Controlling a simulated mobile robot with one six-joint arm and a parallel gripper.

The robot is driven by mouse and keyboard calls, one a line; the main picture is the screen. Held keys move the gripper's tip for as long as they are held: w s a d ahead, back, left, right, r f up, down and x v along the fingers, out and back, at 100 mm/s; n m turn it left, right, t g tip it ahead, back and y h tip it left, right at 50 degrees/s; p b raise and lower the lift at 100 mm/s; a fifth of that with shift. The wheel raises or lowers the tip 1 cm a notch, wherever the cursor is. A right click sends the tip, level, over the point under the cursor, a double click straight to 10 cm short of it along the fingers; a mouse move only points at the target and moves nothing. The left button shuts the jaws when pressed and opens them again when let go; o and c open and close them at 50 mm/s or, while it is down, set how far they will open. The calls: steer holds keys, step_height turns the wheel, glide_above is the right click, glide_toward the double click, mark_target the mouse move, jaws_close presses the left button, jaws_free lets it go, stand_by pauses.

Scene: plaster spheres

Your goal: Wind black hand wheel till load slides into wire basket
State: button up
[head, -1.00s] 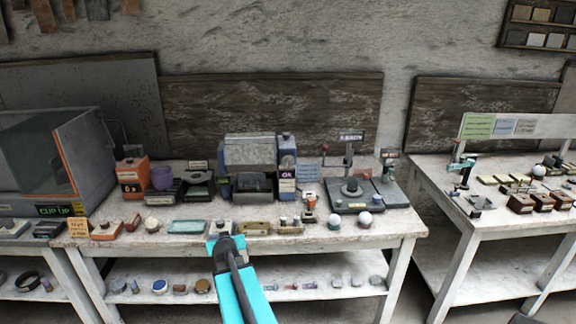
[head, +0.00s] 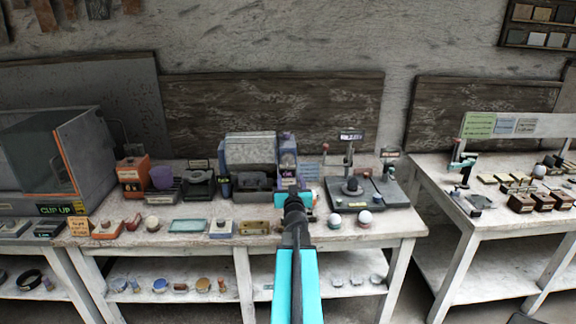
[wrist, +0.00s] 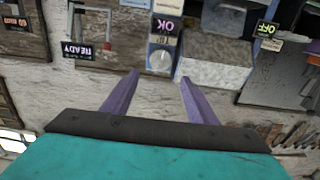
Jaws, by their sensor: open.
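In the head view my gripper (head: 291,182) is above the table's front half, before the upright panel beside a grey block-shaped machine (head: 250,153). In the wrist view, upside down, my gripper (wrist: 158,77) has its two purple fingers spread, with nothing between them. I cannot pick out a black hand wheel, load or wire basket for certain; a dark round part (head: 352,186) sits on a flat stand right of my gripper.
A post with a lit sign (head: 350,135) rises from that stand. Two pale balls (head: 365,217) lie near the front edge. An orange box (head: 131,177) and small blocks crowd the left. A second table (head: 440,180) stands right, beyond a gap.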

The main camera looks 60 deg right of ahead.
mark_target(288, 161)
steer(key=shift+w+d, duration=0.15)
steer(key=shift+p+x, duration=1.35)
steer(key=shift+x, duration=5.35)
steer(key=c, duration=0.7)
steer(key=shift+a+f, duration=0.1)
steer(key=shift+a, duration=0.1)
steer(key=shift+c, duration=0.4)
steer(key=shift+d, duration=0.2)
